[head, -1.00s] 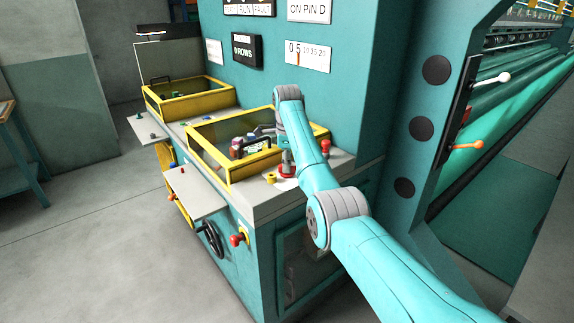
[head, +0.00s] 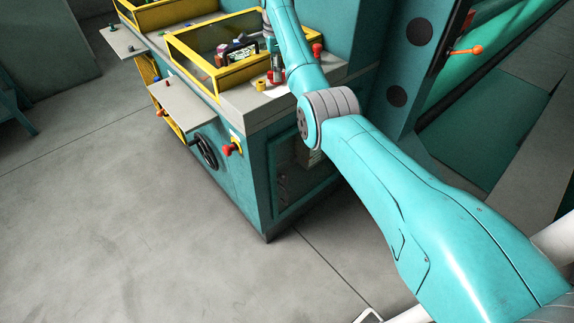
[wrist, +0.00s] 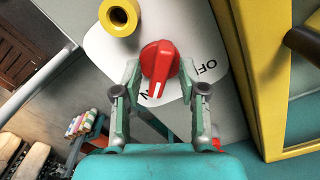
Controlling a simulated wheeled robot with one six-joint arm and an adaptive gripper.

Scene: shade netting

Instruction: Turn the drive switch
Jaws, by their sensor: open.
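The red drive switch (wrist: 159,62) is a knob with a white pointer line, on a white plate (wrist: 103,47) marked OFF at the right. A second label below the knob is partly hidden by my gripper. The pointer line points down in the wrist view, towards that label. My gripper (wrist: 160,72) is open, its fingers on either side of the knob, with gaps visible. Whether a fingertip touches it I cannot tell. In the head view my gripper (head: 277,66) is over the plate (head: 271,90), and red shows around its fingertips.
A yellow collar (wrist: 120,16) stands beside the switch. A yellow-framed box (head: 203,79) borders the plate, its frame close on the right in the wrist view. Another red knob (head: 317,49) stands on the console. A black handwheel (head: 204,151) is on the front. Floor there is clear.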

